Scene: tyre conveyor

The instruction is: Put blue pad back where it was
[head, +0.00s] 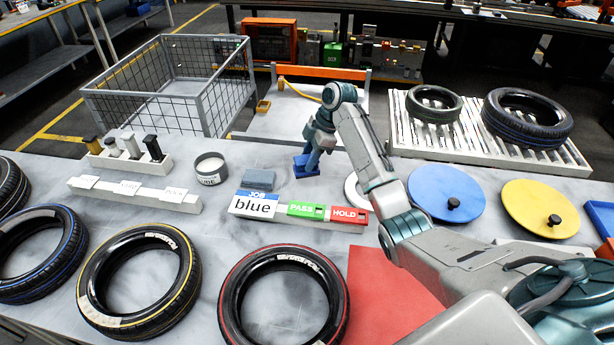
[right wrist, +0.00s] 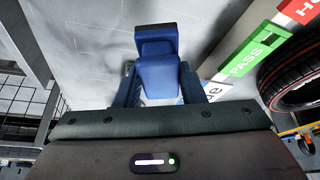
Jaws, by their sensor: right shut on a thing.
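The blue pad (head: 303,167) is in my right gripper (head: 311,153), near the back edge of the table, behind the job sign. The right wrist view shows the pad (right wrist: 157,66) between the two fingers (right wrist: 158,92), with the gripper shut on it. I cannot tell whether the pad's underside touches the table. A grey-blue block (head: 259,180) lies left of the gripper, just behind the sign. My left gripper is not in view.
The job sign reads "blue" (head: 253,207), beside green PASS (head: 304,210) and red HOLD (head: 348,215) blocks. A round cup (head: 210,169) and a slotted rack (head: 128,160) stand left. A blue disc (head: 446,186) lies right; tyres (head: 284,300) line the front.

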